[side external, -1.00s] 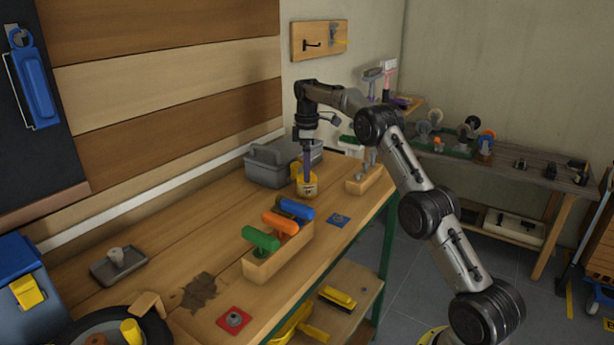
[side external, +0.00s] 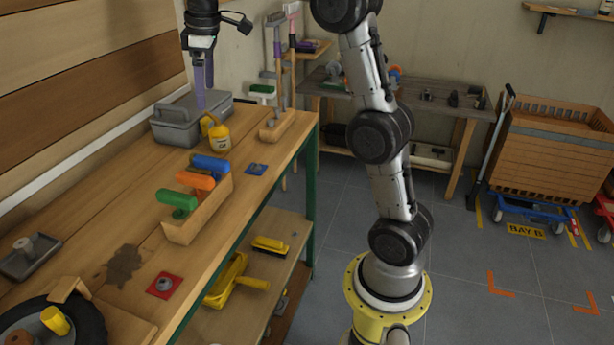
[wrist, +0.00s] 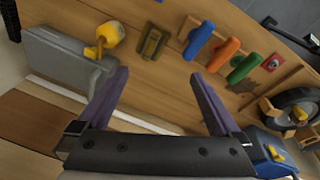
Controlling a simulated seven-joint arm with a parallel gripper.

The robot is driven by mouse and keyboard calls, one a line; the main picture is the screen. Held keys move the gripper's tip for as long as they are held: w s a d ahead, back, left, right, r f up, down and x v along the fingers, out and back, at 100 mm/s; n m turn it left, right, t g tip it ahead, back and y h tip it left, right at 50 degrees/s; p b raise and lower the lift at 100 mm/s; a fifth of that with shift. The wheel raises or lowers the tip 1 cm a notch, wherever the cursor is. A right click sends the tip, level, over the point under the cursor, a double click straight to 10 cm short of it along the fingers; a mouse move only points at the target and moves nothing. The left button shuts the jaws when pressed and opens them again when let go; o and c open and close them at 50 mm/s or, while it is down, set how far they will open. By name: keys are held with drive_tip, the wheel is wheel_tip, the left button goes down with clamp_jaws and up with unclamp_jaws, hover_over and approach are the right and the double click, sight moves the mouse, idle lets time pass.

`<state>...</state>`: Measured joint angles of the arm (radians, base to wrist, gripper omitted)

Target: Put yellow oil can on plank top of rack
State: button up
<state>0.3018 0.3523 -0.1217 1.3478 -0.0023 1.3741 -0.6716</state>
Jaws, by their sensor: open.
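The yellow oil can (side external: 219,136) stands on the wooden workbench beside the grey tote. It also shows at the upper left of the wrist view (wrist: 108,36), outside the fingers. My gripper (side external: 202,98) is open and empty, above the bench and tote, up and to the left of the can in the side view. In the wrist view, both purple fingers (wrist: 160,75) are spread, with bench surface between them. A low rack with a grey plank top (side external: 425,108) stands against the back wall; I cannot tell for sure that it is the task's rack.
The grey tote (side external: 176,128) stands behind the can. A wooden holder (side external: 200,212) with green, orange and blue handled tools is in front of it. Several wheels and small parts stand on the back rack. A slatted crate (side external: 550,145) is at right.

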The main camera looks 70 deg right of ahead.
drive_tip(key=s+a+r+m+t, duration=0.1)
drive_tip(key=s+a+r, duration=0.1)
drive_tip(key=s+a, duration=0.6)
drive_tip(key=s+a+f+m, duration=0.1)
drive_tip(key=s+a+f, duration=0.1)
drive_tip(key=s, duration=0.4)
drive_tip(key=s+a+f+m+t, duration=0.1)
drive_tip(key=s+a+f, duration=0.1)
drive_tip(key=s+f, duration=0.3)
drive_tip(key=s+a+f+m+t, duration=0.1)
drive_tip(key=s+a+f, duration=0.1)
drive_tip(key=s, duration=0.7)
drive_tip(key=shift+f+y, duration=0.3)
drive_tip(key=shift+f, duration=0.45)
drive_tip(key=shift+t, duration=0.3)
drive_tip(key=w+d+f+m+t+h, duration=0.2)
drive_tip(key=w+d+t, duration=0.1)
drive_tip(key=w+d, duration=0.2)
drive_tip(key=w+d+f+m+t+h, duration=0.2)
drive_tip(key=w+d, duration=0.3)
drive_tip(key=w, duration=0.4)
drive_tip(key=shift+w+d+t, duration=0.35)
drive_tip(key=shift+t, duration=0.05)
